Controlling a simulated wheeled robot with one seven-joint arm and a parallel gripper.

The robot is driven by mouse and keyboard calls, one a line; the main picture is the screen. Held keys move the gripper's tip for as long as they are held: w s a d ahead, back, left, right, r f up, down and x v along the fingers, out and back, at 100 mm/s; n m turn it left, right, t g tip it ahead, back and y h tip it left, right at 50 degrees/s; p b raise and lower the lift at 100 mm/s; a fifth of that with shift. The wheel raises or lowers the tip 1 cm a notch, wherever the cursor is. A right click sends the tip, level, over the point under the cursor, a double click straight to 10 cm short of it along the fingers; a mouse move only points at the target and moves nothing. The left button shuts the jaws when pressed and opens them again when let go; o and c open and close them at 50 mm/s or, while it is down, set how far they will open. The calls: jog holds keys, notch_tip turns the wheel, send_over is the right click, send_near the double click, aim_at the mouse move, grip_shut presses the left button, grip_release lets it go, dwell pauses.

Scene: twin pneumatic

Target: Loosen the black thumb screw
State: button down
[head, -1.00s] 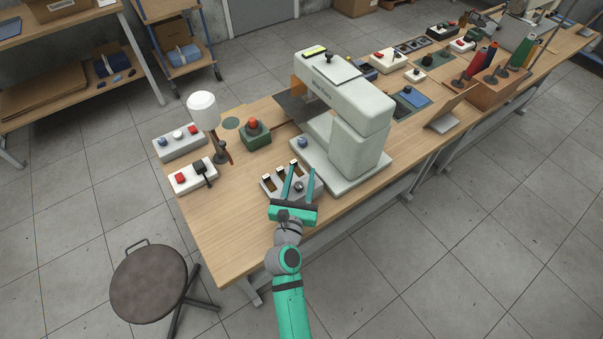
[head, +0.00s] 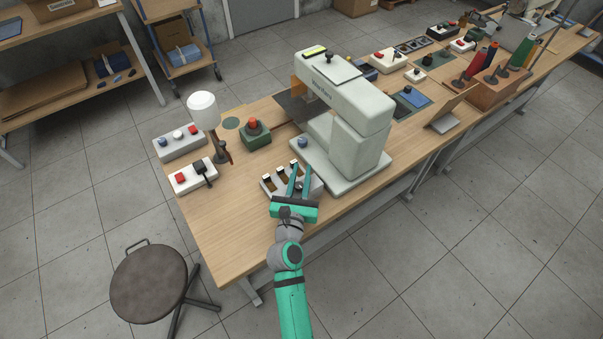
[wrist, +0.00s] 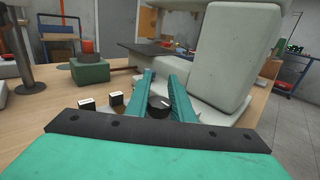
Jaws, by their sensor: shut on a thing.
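The black thumb screw (wrist: 160,106) is a round dark knob with a white mark on its top. In the wrist view it sits between the two teal fingers of my gripper (wrist: 163,78). My gripper also shows in the head view (head: 300,172), reaching over the light panel (head: 270,184) at the table's front edge. It is shut on the thumb screw, with the fingers on either side of it. The fingers hide most of the knob in the head view.
A pale sewing machine (head: 360,150) stands just right of the panel. A green box with a red button (head: 255,135), a lamp (head: 203,112) and a white button box (head: 192,177) are to the left. A round stool (head: 149,284) stands on the floor.

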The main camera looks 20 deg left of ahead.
aim_at(296, 183)
jog(key=shift+s+a+n+y, duration=0.1)
jog(key=shift+a+n+y, duration=0.15)
jog(key=shift+n+y, duration=0.5)
jog(key=shift+a+n+g+y, duration=0.15)
jog(key=shift+n+g+y, duration=0.25)
jog(key=shift+y, duration=0.55)
jog(key=shift+s+a+n+g+y, duration=0.1)
jog(key=shift+a+n+g+y, duration=0.1)
jog(key=shift+n+g+y, duration=0.45)
jog(key=shift+s+a+n+g+y, duration=0.1)
jog(key=shift+n+g+y, duration=0.25)
jog(key=shift+y, duration=0.4)
jog(key=shift+s+a+n+g+y, duration=0.1)
jog(key=shift+n+y, duration=0.35)
jog(key=shift+y, duration=0.25)
jog(key=shift+s+a+n+g+y, duration=0.1)
jog(key=shift+a+n+g+y, duration=0.1)
jog(key=shift+n+g+y, duration=0.8)
jog(key=n+g+y, duration=0.1)
jog(key=s+n+g+y, duration=0.1)
jog(key=g, duration=0.1)
jog(key=a+n+g+y, duration=0.1)
jog(key=n+g+y, duration=0.1)
jog(key=shift+s+f, duration=0.1)
jog(key=shift+s, duration=0.05)
jog(key=shift+s+n+g+y, duration=0.25)
jog(key=shift+n+g+y, duration=0.25)
jog(key=shift+n+g, duration=0.9)
jog(key=shift+g, duration=0.5)
